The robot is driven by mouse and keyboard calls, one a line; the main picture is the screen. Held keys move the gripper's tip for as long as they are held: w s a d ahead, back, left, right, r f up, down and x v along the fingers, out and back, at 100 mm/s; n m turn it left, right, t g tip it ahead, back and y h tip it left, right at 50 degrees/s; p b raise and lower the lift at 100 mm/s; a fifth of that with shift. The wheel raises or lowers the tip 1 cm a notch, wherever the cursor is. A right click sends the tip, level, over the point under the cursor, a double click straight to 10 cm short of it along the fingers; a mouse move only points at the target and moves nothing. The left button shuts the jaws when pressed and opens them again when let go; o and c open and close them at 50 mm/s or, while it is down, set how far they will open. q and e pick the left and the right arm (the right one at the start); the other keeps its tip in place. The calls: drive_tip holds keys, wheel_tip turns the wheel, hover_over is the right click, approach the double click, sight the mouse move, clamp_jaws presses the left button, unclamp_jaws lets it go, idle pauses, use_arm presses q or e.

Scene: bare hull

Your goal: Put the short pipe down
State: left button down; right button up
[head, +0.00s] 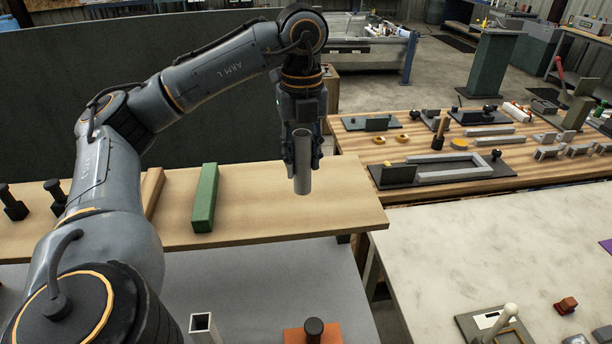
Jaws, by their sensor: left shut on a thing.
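The short pipe (302,165) is a grey round tube, held upright in my left gripper (301,150). The gripper points down and is shut on the pipe, with fingers on both sides of it. The pipe's lower end shows in front of the light wooden bench (270,222). I cannot tell for sure whether that end touches the bench top or hangs just above it. My right gripper is not in view.
A green bar (205,198) lies left of the pipe, beside a brown wooden strip (152,191). Dark pegs (12,203) stand at far left. A striped wooden table (350,147) with fixtures is behind right; a pale table (480,240) is at right. Bench right of the pipe is clear.

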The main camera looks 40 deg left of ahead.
sight(306, 173)
use_arm(q)
drive_tip(key=shift+w+a+f+p, duration=0.15)
drive_tip(key=shift+w+f+p, duration=0.15)
drive_tip(key=shift+w+f, duration=0.1)
drive_tip(key=f, duration=0.2)
drive_tip(key=f+p, duration=0.1)
drive_tip(key=f, duration=0.1)
drive_tip(key=shift+w+a+f, duration=0.1)
drive_tip(key=shift+w, duration=0.25)
drive_tip(key=shift+f, duration=0.1)
drive_tip(key=c, duration=1)
unclamp_jaws()
